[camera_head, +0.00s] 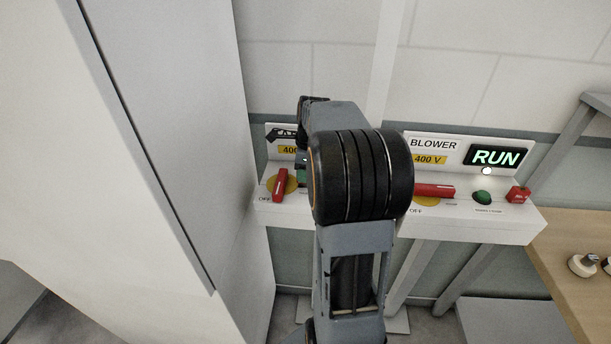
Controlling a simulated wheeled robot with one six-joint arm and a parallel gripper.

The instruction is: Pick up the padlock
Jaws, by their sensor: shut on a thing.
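The left panel has a red switch handle (280,184), nearly upright. The BLOWER panel has a red handle (434,190) lying level, a green button (482,197) and a lit RUN display (496,157). A tall white cabinet (150,150) stands left; a wooden bench (570,240) is right.

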